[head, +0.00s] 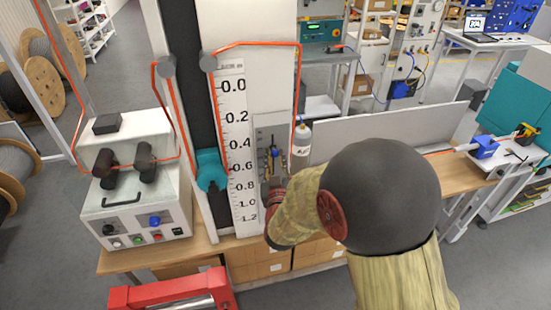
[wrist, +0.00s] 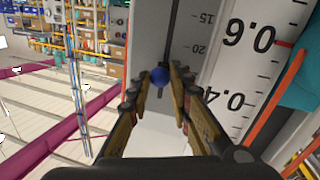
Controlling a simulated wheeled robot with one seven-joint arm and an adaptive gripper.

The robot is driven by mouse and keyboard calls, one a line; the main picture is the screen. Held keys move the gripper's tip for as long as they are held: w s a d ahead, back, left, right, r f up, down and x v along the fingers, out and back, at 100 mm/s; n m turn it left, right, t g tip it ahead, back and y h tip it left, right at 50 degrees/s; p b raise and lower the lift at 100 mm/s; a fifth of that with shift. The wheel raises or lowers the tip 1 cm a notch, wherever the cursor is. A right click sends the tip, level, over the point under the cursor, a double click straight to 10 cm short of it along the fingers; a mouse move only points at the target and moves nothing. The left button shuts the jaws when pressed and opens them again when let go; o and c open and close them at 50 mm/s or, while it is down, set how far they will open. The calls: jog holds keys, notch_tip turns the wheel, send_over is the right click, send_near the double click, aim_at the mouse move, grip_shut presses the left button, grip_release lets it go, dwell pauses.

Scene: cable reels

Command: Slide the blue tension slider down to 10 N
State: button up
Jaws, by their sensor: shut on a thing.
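The blue tension slider's round knob (wrist: 159,76) sits between my fingertips in the wrist view, at a dark vertical slot. My gripper (wrist: 160,82) is shut on this knob. The scale beside the slot shows 15 and 20 in the wrist view, where the writing is upside down. The knob is beyond the 20 mark, on the side away from 15; its exact reading cannot be told. In the head view the grey slider panel (head: 262,125) stands right of the large ruler, with my gripper (head: 274,158) in front of it, hiding its lower part.
A white ruler board (head: 238,110) marked 0.0 to 1.2 stands left of the panel, with a teal clamp (head: 209,170) beside it. An orange cable (head: 298,90) runs over the top and down near the panel. A grey hanging weight (head: 302,141) is close to my gripper's right.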

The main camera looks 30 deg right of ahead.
grip_shut()
jog(key=shift+f, duration=0.15)
notch_tip(320, 180, down, 12)
jog(key=b, duration=1.3)
jog(key=shift+f, duration=0.1)
jog(key=shift+o, duration=1.8)
grip_release()
jog(key=shift+f, duration=0.1)
jog(key=o, duration=0.3)
jog(key=shift+o, duration=0.2)
